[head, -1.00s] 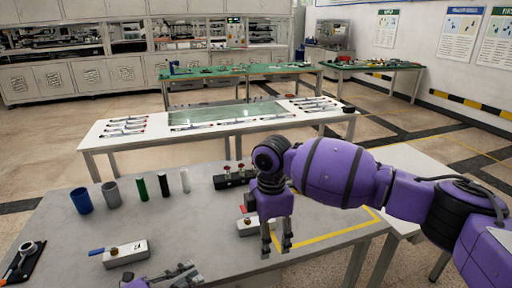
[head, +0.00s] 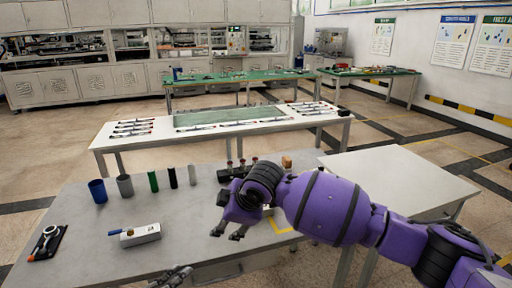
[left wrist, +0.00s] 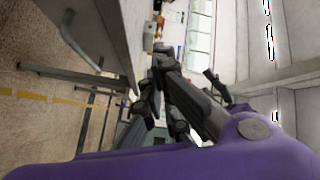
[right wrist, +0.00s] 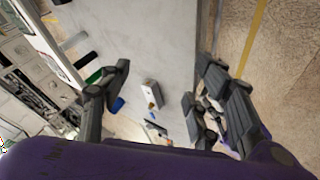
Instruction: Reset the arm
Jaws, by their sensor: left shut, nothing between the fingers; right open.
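My right arm comes in from the right of the head view, purple with black joints. Its gripper (head: 228,234) is open and empty above the near grey table (head: 85,255), tips pointing down and left. In the right wrist view, the right gripper's fingers (right wrist: 160,82) are spread apart, with the tabletop beyond. My left gripper (head: 178,274) shows only in part at the bottom edge of the head view, by the table's front edge. In the left wrist view, the left gripper's fingers (left wrist: 158,92) are together with nothing held, beside the table's edge.
On the grey table are a white box with a blue lever (head: 140,235), a blue cup (head: 98,191), a grey cup (head: 125,186), several upright cylinders and a black holder (head: 48,243). A dark block hides partly behind my right arm. A bare white table (head: 400,180) stands right.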

